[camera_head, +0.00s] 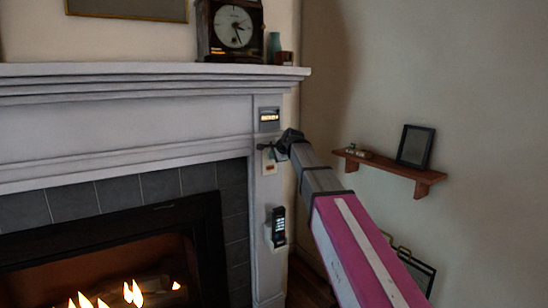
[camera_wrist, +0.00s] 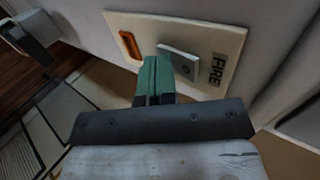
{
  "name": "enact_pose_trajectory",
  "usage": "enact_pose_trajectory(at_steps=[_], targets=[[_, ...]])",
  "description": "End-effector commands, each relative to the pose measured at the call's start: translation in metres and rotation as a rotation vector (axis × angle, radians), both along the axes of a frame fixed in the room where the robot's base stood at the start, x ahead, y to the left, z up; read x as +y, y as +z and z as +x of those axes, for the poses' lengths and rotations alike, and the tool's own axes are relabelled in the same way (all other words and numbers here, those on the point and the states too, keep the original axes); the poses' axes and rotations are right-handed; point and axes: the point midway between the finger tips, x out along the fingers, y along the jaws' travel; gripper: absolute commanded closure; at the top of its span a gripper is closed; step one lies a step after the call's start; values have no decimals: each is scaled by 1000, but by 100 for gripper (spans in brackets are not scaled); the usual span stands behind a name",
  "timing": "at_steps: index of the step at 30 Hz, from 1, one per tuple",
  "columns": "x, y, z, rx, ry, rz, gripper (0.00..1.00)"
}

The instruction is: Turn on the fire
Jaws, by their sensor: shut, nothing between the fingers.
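The fireplace (camera_head: 215,240) stands at the left in the head view, and flames (camera_head: 132,292) show inside it over dark logs. A pale switch plate (camera_head: 270,166) is on the white surround beside it, partly hidden by my gripper (camera_head: 266,149). In the wrist view the plate (camera_wrist: 215,36) bears the word FIRE, a grey switch (camera_wrist: 178,62) and an orange strip (camera_wrist: 130,45). My gripper (camera_wrist: 153,66) has its green fingers together and empty, just by the switch; I cannot tell whether they touch it.
A small display panel (camera_head: 269,118) sits above the plate, and a dark remote (camera_head: 278,225) in a holder below. A wooden shelf (camera_head: 395,170) with a picture frame (camera_head: 415,146) is on the right wall. The mantel (camera_head: 150,72) carries a clock (camera_head: 232,27).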

Motion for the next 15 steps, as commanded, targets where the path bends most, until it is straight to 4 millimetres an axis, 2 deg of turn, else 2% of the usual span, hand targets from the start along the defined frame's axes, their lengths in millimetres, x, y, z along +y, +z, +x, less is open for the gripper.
enact_pose_trajectory(at_steps=[15], targets=[[1, 16, 2, -4, 0, 3, 100]])
